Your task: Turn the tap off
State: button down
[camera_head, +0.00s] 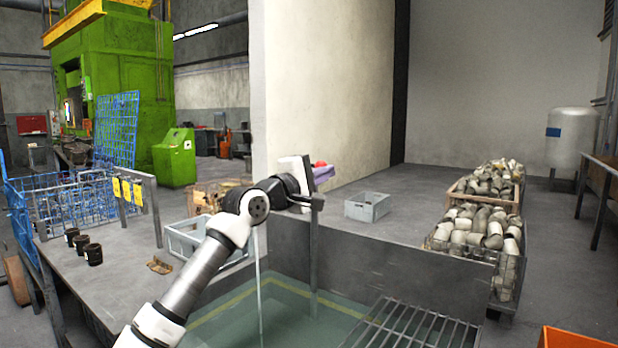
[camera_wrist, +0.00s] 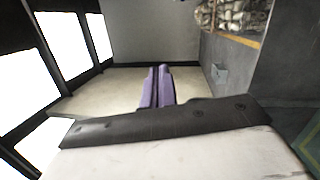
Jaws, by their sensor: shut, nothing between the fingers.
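The tap's grey upright pipe (camera_head: 314,245) rises from the water tank (camera_head: 345,318) in the head view. Its top is largely hidden behind my wrist. A thin pale stream of water (camera_head: 260,290) falls into the tank from behind my arm. A small red part (camera_head: 320,164), perhaps the tap's handle, shows just above my gripper's fingers; I cannot tell whether they touch. My gripper (camera_head: 331,172) has purple fingers pointing right, above the pipe. In the wrist view the purple fingers (camera_wrist: 161,70) lie together, shut and empty. The tap does not show in the wrist view.
A metal grating (camera_head: 415,330) covers the tank's right part. Behind it stand wire bins of metal parts (camera_head: 480,228) and a grey crate (camera_head: 367,207). A table with black cups (camera_head: 92,254) stands left. An orange bin (camera_head: 575,338) is at front right.

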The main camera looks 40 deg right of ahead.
jog(key=shift+s+d, duration=0.1)
jog(key=shift+d, duration=1.05)
jog(key=shift+a, duration=0.1)
dwell(0.6)
